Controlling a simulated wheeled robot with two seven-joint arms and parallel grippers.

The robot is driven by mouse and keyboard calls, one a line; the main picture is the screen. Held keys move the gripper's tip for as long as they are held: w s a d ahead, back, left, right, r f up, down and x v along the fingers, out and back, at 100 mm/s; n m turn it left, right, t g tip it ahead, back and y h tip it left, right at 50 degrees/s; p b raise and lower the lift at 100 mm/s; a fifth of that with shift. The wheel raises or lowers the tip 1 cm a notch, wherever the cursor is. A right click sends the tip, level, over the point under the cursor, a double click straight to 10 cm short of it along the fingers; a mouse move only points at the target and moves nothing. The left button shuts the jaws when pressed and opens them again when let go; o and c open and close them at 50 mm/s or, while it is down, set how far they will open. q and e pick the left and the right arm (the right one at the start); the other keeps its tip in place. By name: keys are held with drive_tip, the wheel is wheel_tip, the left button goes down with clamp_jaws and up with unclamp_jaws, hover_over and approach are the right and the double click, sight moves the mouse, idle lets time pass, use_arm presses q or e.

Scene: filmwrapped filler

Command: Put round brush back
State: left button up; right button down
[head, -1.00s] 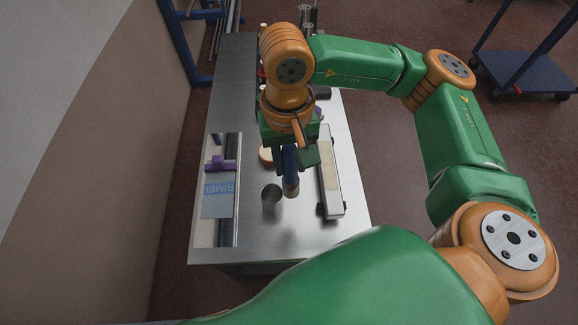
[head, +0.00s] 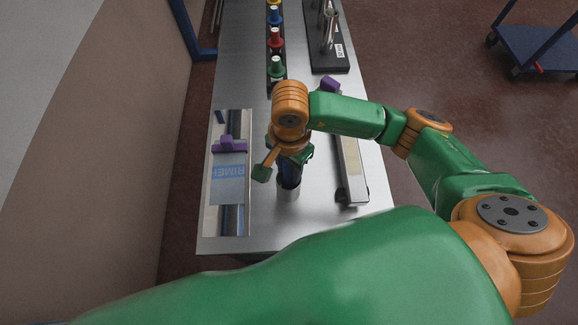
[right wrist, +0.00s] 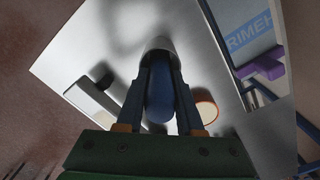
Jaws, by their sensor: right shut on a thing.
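The round brush is blue-handled; its handle shows in the right wrist view (right wrist: 160,98) between my fingers and in the head view (head: 289,172) below the gripper. My right gripper (head: 288,177) is shut on this handle. It is right above a silver metal cup (head: 288,194), which also shows in the right wrist view (right wrist: 158,43). The brush's lower end is hidden, and the brush appears to reach into the cup's mouth. I cannot tell whether it touches the cup's bottom. My left gripper is not in view.
A panel with a purple clamp (head: 229,146) lies left of the cup. A long metal bar device (head: 352,165) stands to the right. An orange-rimmed round thing (right wrist: 205,108) is near the fingers. Coloured bottles (head: 276,67) and a black stand (head: 330,60) are farther back.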

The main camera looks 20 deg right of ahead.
drive_tip(key=shift+f, duration=0.1)
drive_tip(key=c, duration=1)
unclamp_jaws()
drive_tip(key=shift+b, duration=0.3)
drive_tip(key=o, duration=0.5)
drive_tip(key=shift+c, duration=0.2)
drive_tip(key=shift+r, duration=0.45)
wheel_tip(320, 180, up, 12)
drive_tip(key=shift+f, duration=0.25)
drive_tip(key=shift+f, duration=0.1)
